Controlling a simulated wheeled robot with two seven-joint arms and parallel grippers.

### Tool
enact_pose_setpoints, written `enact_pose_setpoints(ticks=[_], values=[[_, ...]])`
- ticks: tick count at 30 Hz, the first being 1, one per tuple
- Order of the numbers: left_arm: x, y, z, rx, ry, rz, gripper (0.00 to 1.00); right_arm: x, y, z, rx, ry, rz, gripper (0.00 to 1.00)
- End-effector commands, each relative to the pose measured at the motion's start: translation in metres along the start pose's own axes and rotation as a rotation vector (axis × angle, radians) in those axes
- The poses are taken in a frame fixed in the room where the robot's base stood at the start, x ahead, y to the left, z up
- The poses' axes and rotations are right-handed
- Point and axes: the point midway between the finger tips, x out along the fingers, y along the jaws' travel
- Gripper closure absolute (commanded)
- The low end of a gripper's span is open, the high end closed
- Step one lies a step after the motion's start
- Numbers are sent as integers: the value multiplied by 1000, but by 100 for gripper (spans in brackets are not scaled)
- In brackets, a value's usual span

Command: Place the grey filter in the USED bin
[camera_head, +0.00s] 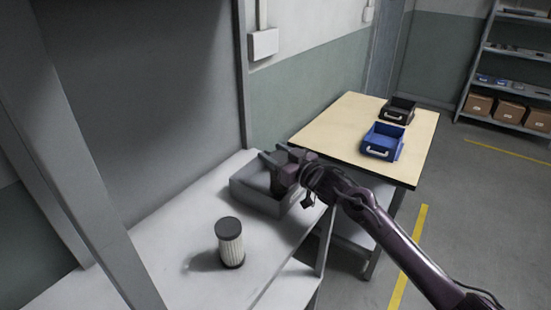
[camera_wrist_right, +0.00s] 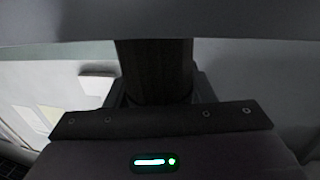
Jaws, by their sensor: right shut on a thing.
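My right gripper (camera_head: 282,172) is at the far right end of a grey bin (camera_head: 256,196) on the white table. In the right wrist view, the gripper (camera_wrist_right: 155,90) is shut on a dark, ribbed, upright cylinder, which looks like the grey filter (camera_wrist_right: 154,68). Its lower part is hidden, and the gripper and bin hide it in the head view. I cannot tell whether it touches the bin. No USED label is readable on any bin. My left gripper is not in view.
A pale pleated filter (camera_head: 231,249) with a dark cap stands upright on the white table (camera_head: 170,245), near the grey bin. A blue bin (camera_head: 383,142) and a black bin (camera_head: 397,110) stand on the wooden table (camera_head: 335,128) behind. A grey post (camera_head: 75,160) crosses the left side.

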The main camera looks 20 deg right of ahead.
Motion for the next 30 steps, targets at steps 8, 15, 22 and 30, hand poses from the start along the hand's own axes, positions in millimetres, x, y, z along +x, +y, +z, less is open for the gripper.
enact_pose_setpoints(ticks=[8,15,22,30], values=[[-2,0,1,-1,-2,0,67,0,0,17,-1,2,1,90],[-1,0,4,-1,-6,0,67,0,0,19,-1,0,1,43],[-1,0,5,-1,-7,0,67,0,0,19,-1,-1,1,29],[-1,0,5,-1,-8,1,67,-6,0,18,-1,-1,1,29]])
